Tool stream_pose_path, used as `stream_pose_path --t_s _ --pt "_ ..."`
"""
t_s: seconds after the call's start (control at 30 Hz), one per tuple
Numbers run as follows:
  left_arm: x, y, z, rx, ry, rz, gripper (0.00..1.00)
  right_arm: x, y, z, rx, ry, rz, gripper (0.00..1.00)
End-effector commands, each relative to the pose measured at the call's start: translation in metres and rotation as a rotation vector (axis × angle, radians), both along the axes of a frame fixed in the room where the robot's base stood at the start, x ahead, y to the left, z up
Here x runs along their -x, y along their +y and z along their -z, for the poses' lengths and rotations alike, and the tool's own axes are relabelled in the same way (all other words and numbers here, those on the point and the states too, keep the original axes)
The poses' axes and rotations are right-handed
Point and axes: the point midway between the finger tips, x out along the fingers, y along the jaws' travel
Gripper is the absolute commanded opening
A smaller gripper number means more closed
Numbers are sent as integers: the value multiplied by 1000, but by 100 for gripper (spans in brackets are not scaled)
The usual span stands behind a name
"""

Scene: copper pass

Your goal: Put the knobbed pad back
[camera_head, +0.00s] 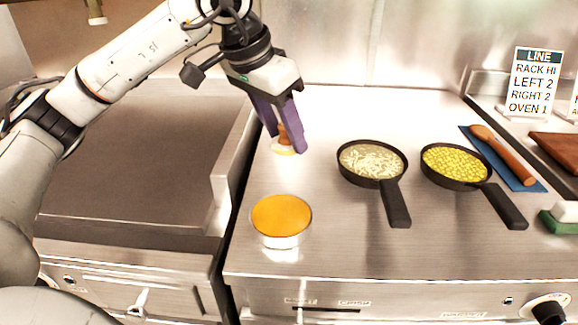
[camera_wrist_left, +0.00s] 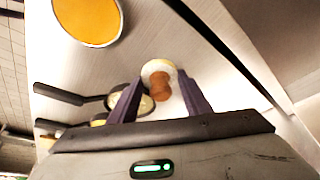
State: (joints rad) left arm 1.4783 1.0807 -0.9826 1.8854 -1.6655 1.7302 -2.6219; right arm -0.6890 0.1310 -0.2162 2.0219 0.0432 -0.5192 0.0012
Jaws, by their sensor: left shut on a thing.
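The knobbed pad (camera_head: 283,150) has a pale round base and a brown wooden knob. It is at the back left of the steel counter, beside the griddle's raised edge. My left gripper (camera_head: 285,138) points down with its purple fingers shut on the knob. The left wrist view shows the pad (camera_wrist_left: 156,66) between the fingertips (camera_wrist_left: 160,88), with the base beyond the knob. Whether the base touches the counter is unclear. My right gripper is not in view.
A round tin with an orange top (camera_head: 281,216) stands in front of the pad. Two black pans, one with pale shreds (camera_head: 371,160) and one with yellow pieces (camera_head: 456,163), sit to the right. A dark flat griddle (camera_head: 130,165) is at left. A sign (camera_head: 534,83) stands back right.

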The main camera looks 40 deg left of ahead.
Motion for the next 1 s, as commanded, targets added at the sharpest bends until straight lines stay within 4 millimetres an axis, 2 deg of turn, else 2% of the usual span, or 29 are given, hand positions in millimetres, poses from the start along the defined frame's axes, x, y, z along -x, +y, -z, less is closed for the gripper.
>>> stream_pose_path --t_s 0.03,0.27,0.5,0.87,0.9,1.0 --pt "1 0 11 -1 3 0 26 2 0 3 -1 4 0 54" --pt "0 0 30 0 0 -1 26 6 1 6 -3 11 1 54" --pt "1 0 61 0 1 -2 26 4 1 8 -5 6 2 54" --pt "0 0 66 1 -1 -1 26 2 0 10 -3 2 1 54" --pt "0 0 65 1 -1 -1 47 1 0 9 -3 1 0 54" --pt "0 0 65 0 0 -1 63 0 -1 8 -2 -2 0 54"
